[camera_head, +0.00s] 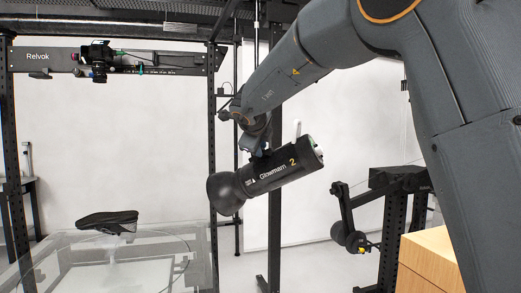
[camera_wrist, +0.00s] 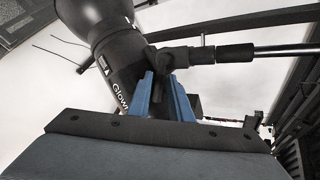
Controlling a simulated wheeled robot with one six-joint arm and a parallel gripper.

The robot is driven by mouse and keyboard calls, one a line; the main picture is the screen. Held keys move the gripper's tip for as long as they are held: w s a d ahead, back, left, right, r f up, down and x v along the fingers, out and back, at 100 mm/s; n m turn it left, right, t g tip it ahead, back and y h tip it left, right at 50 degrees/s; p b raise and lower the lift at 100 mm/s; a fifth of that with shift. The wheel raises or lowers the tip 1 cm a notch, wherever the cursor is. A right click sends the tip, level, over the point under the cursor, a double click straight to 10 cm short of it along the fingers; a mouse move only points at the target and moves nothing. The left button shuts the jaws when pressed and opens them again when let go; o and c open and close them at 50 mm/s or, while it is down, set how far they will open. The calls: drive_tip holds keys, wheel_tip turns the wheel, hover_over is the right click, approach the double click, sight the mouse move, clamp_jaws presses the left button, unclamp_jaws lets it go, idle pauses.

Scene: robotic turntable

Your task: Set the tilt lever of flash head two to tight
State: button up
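Flash head two (camera_head: 270,172) is a black cylinder marked with a yellow 2. It hangs tilted in the middle of the head view, its wide end down to the left. In the wrist view the flash head (camera_wrist: 100,40) fills the upper left. My gripper (camera_wrist: 161,76) has two blue fingers standing apart at the flash head's mount. A dark, narrow piece, apparently the tilt lever (camera_wrist: 158,88), lies between them. I cannot tell whether both fingers press on it. In the head view the fingers and the lever cannot be made out clearly.
A black-gripped rod (camera_wrist: 235,52) runs right from the mount, close to the fingertips. A black frame post (camera_head: 212,150) stands behind. A wooden box (camera_head: 428,262) is at lower right.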

drive_tip(key=b+v, duration=0.2)
drive_tip(key=v, duration=0.5)
drive_tip(key=shift+o, duration=0.4)
